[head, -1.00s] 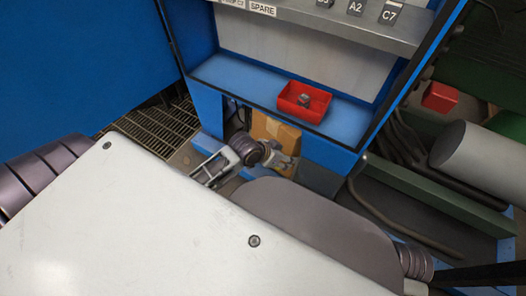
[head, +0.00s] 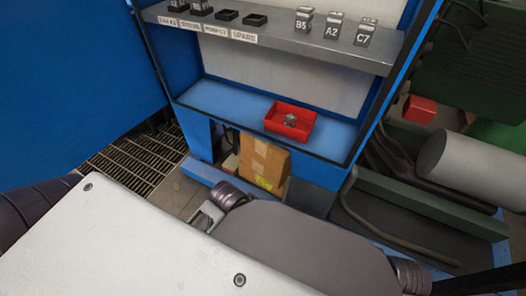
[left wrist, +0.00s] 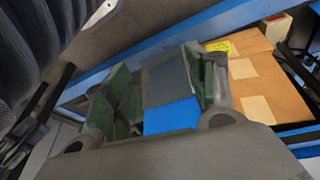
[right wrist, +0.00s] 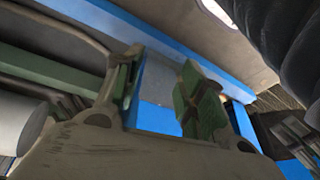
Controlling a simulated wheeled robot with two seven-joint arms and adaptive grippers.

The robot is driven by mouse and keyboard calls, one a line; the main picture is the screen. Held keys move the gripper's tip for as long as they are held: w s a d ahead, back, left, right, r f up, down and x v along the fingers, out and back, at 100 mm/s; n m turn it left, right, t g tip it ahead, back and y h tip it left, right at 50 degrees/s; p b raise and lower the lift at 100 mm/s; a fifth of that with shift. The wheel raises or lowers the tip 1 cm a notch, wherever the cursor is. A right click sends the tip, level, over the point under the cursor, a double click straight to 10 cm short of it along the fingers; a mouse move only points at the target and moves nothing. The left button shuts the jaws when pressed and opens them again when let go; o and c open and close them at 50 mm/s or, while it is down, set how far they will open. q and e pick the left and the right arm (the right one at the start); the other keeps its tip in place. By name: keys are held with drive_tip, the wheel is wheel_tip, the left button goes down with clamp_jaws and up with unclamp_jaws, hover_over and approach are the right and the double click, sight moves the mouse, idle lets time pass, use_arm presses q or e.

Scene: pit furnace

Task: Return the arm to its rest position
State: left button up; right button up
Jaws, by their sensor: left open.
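My left gripper (left wrist: 165,95) shows in the left wrist view, with its green-padded fingers apart and nothing between them. My right gripper (right wrist: 160,100) shows in the right wrist view, also with its fingers apart and empty. A blue rail lies beyond each gap. In the head view, neither gripper's fingers can be seen; a dark ringed arm joint of mine (head: 233,194) shows beyond my white body cover.
A red bin (head: 273,124) holding a small grey part sits on the blue ledge (head: 215,92). Above is a metal shelf (head: 285,48) with labelled blocks. A cardboard box (head: 256,158) stands below, and also shows in the left wrist view (left wrist: 262,80). A grey cylinder (head: 465,165) lies right.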

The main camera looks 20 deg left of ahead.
use_arm(q)
drive_tip(key=shift+f+p, duration=0.15)
drive_tip(key=shift+p, duration=0.2)
use_arm(e)
drive_tip(key=shift+f, duration=0.15)
